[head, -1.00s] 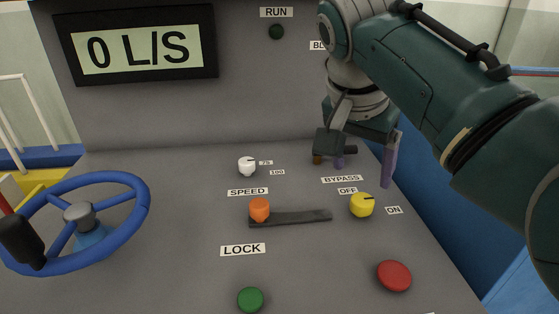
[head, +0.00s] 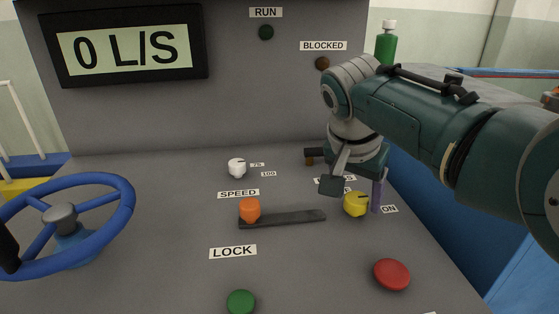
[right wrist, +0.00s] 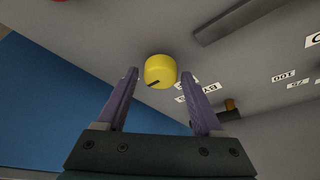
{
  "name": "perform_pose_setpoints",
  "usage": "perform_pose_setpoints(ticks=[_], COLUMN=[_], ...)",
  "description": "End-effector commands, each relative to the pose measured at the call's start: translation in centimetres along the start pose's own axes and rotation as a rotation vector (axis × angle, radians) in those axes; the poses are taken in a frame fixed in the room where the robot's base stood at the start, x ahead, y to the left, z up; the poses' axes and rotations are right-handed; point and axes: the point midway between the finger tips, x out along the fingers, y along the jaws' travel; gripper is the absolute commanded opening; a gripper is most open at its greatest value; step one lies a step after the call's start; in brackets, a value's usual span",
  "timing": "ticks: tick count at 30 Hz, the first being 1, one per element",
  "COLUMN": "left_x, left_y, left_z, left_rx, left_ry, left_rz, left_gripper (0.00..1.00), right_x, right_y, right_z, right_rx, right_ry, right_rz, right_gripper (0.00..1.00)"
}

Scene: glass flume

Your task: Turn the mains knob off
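No label reading mains is legible. A yellow knob (head: 355,204) with a dark pointer mark stands on the grey panel by an ON label (head: 389,209); in the earlier view OFF lies on its other side, under BYPASS. The mark points to the right, on the ON side. My right gripper (head: 360,197) is over the knob, one purple finger at its right; the other is hidden. In the right wrist view the gripper (right wrist: 160,75) is open and empty, with the yellow knob (right wrist: 160,69) between and just beyond its fingertips. Contact cannot be told. My left gripper is out of view.
An orange slider knob (head: 249,210) in a dark slot and a white knob (head: 237,168) are left of the gripper. A red button (head: 391,274) and a green button (head: 241,302) are nearer. A blue handwheel (head: 120,205) stands left. The display (head: 129,48) reads 0 L/S.

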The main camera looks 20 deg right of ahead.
Motion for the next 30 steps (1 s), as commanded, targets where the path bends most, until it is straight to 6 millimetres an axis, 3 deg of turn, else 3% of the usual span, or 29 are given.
perform_pose_setpoints(ticks=[2,17,30], left_x=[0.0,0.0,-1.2], left_y=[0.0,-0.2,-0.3], left_z=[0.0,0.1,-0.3], left_rx=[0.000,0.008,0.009], left_ry=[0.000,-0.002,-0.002], left_rz=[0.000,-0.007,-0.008], left_gripper=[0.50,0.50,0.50], right_x=[0.0,0.0,-0.2], right_y=[0.0,0.0,0.1], right_z=[0.0,0.0,0.0], right_rx=[0.000,-0.001,-0.064], right_ry=[0.000,-0.001,-0.002], right_rz=[0.000,0.001,-0.023], right_gripper=[0.58,0.02,0.00])
